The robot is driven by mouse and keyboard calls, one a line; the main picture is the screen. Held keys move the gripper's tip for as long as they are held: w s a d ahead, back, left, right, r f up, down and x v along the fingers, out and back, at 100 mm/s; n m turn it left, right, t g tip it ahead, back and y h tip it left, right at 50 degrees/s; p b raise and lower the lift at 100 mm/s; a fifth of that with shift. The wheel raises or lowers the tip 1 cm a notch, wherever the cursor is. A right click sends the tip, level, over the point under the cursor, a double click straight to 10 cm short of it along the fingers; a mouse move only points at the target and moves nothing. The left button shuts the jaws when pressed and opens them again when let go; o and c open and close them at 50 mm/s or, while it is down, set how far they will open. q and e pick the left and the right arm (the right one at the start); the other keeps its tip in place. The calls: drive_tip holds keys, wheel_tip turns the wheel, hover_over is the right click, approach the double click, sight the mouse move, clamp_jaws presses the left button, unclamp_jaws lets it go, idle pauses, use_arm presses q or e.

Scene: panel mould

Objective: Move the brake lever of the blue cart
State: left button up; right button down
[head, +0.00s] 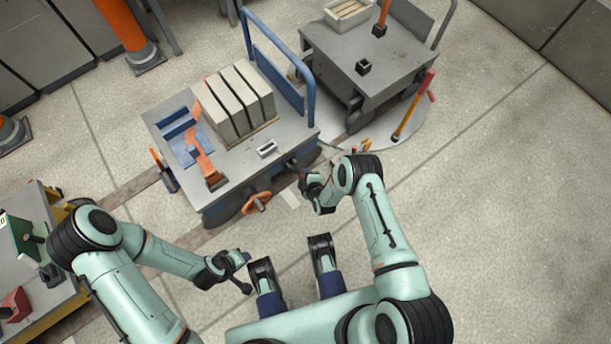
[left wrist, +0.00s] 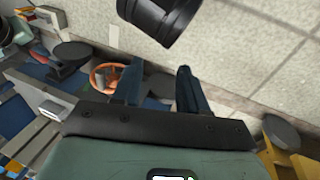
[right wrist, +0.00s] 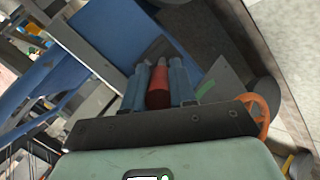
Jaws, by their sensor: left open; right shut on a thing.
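The blue cart (head: 232,187) stands at the middle of the head view, with a grey top and a blue push frame (head: 278,60). My right gripper (head: 304,178) is at the cart's near right corner. In the right wrist view its fingers (right wrist: 160,85) are shut on a red grip, which I take as the brake lever (right wrist: 158,88); the lever is mostly hidden in the head view. My left gripper (head: 246,272) is open and empty, in front of the cart and apart from it. Its spread fingers also show in the left wrist view (left wrist: 160,85).
An orange handwheel (head: 257,202) is on the cart's near side. Pale slabs (head: 235,100) and an orange clamp (head: 204,160) are on its top. A grey cart (head: 375,65) stands behind right, with a red-and-yellow post (head: 413,105) beside it. The floor at right is clear.

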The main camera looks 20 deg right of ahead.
drive_tip(key=shift+w+r, duration=0.1)
drive_tip(key=c, duration=0.9)
unclamp_jaws()
use_arm(q)
drive_tip(key=s+d+r+g+h+p, duration=0.1)
drive_tip(key=s+d+r+g+p, duration=0.1)
drive_tip(key=s+d+r+p, duration=0.1)
drive_tip(key=shift+s+r+p, duration=0.75)
drive_tip(key=shift+s+r, duration=0.5)
drive_tip(key=shift+s, duration=0.6)
use_arm(e)
drive_tip(key=shift+v, duration=6.75)
drive_tip(key=shift+w, duration=0.1)
